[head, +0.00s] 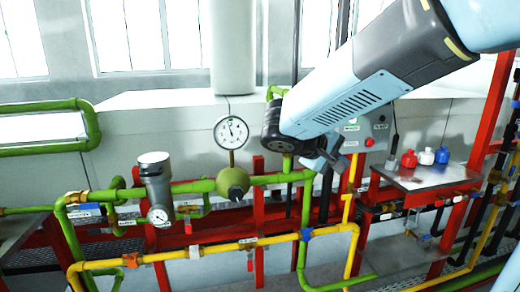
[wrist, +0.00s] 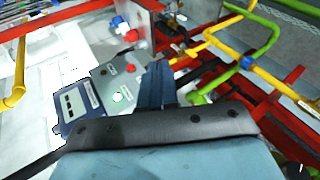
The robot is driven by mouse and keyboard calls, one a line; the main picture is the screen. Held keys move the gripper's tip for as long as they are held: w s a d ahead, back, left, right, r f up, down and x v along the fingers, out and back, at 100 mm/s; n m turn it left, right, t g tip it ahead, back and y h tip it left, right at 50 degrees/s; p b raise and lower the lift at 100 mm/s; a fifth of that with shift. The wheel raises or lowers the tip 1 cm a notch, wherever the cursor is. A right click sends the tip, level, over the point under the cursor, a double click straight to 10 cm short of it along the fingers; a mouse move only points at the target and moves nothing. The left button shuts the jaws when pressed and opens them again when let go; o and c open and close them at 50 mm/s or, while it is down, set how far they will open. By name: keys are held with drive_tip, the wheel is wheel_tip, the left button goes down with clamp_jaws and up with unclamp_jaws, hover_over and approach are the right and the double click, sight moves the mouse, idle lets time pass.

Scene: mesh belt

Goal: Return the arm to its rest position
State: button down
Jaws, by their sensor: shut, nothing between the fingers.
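My arm reaches in from the upper right of the head view. My gripper (head: 327,163) hangs at its far end, partly hidden behind the wrist, in front of the pipework. In the wrist view my gripper (wrist: 157,85) shows as dark fingers, shut with nothing between them. A grey control panel (head: 380,130) with a red button stands just right of the gripper in the head view. In the wrist view the panel (wrist: 112,82) lies left of the fingers; I cannot tell the gap between them.
Green pipes (head: 190,187) and yellow pipes (head: 220,249) cross a red frame (head: 258,220). A round gauge (head: 231,132) and a grey cylinder (head: 155,180) stand left of the gripper. A metal shelf (head: 432,178) holds red, white and blue items at right.

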drive_tip(key=s+d+m+y, duration=0.2)
drive_tip(key=s+y, duration=0.3)
drive_tip(key=s, duration=0.3)
drive_tip(key=s+d+m+y, duration=0.2)
drive_tip(key=s+m+y, duration=0.2)
drive_tip(key=s, duration=0.4)
drive_tip(key=shift+d+f+y, duration=0.15)
drive_tip(key=shift+f+y, duration=0.25)
drive_tip(key=shift+y, duration=0.1)
